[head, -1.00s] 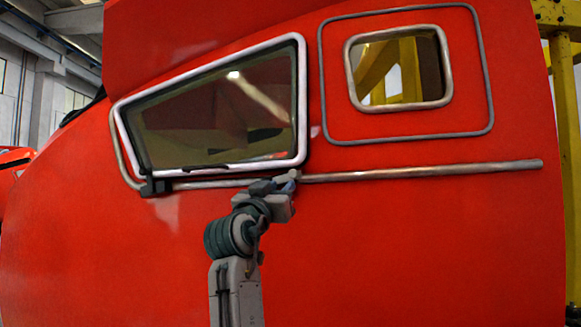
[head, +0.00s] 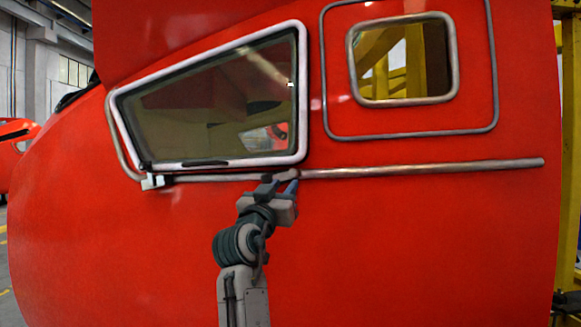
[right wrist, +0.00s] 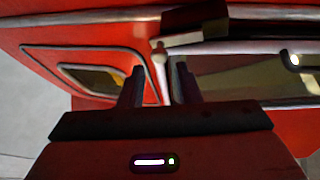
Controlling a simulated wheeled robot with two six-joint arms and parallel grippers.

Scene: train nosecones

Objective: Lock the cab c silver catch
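The red cab side (head: 420,240) carries a silver-framed window (head: 208,115). My right gripper (head: 279,185) points up at the window's lower right corner, by the long silver rail. A small pale silver piece (head: 287,175), which looks like a catch, sits there, partly hidden by the fingers. In the right wrist view a pale rounded piece (right wrist: 160,52) lies in line with the gap between my spread fingers (right wrist: 159,85). I cannot tell whether they touch it. A second, bright fitting (head: 152,181) sits at the window's lower left corner. My left gripper is not in view.
The silver rail (head: 430,169) runs right below both windows. A small framed window (head: 403,60) is at upper right. A dark block (right wrist: 195,24) lies near the rail in the right wrist view. Yellow framework (head: 570,60) stands behind the cab; the red panel below the rail is clear.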

